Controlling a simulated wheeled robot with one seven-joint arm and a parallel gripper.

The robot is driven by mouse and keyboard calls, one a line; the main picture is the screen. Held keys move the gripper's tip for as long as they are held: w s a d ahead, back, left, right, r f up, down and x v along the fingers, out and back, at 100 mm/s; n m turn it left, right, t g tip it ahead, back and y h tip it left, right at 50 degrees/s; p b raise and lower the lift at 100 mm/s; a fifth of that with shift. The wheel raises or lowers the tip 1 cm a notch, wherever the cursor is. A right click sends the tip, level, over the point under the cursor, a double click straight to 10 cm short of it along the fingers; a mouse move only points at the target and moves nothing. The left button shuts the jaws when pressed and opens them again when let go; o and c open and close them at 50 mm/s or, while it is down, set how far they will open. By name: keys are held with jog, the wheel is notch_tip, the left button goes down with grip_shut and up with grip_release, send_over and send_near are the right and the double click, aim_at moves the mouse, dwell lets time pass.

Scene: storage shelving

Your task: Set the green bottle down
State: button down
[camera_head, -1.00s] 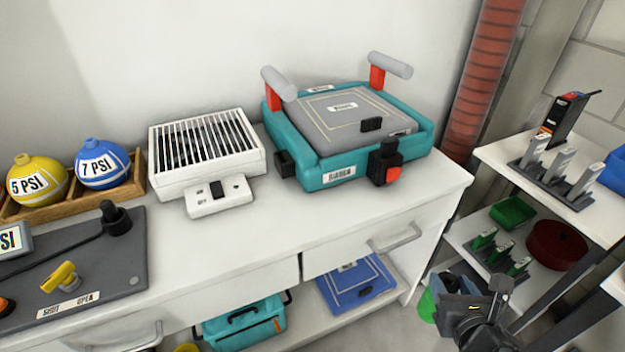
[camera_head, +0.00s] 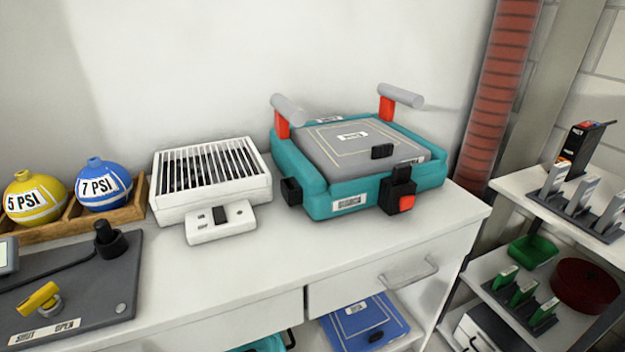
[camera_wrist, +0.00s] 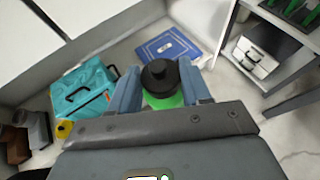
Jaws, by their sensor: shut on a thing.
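The green bottle (camera_wrist: 166,101) shows in the wrist view with its black cap (camera_wrist: 160,74) toward the camera. My gripper (camera_wrist: 160,88) is shut on it, one blue-grey finger on each side. Most of the bottle's body is hidden behind the cap and my gripper. Neither the bottle nor my gripper shows in the head view.
The white counter (camera_head: 255,255) carries a teal device (camera_head: 320,205), a white grilled box (camera_head: 165,208) and 5 PSI and 7 PSI balls. Below are a blue flat case (camera_wrist: 168,48) and a teal case (camera_wrist: 85,88). Shelving (camera_head: 510,182) stands at right.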

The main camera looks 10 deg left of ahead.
jog(key=w+a+r+n+y+p, duration=0.1)
jog(key=w+a+r+p, duration=0.1)
jog(key=a+r+p, duration=0.8)
jog(key=w+a+r+n+y+p, duration=0.15)
jog(key=a+r+p, duration=0.35)
jog(key=r, duration=1)
jog(key=w+a+r+n+y+p, duration=0.1)
jog(key=w+a+r+p, duration=0.2)
jog(key=a+r+p, duration=0.55)
jog(key=a+f+b, duration=0.2)
jog(key=a+f, duration=0.1)
jog(key=a, duration=0.3)
jog(key=s+a+f+b, duration=0.1)
jog(key=a+f, duration=0.3)
jog(key=a, duration=0.2)
jog(key=shift+s+f+g+b, duration=0.15)
jog(key=shift+s+g+b, duration=0.1)
jog(key=shift+g+b, duration=0.15)
jog(key=shift+f, duration=0.1)
jog(key=c, duration=0.5)
grip_release()
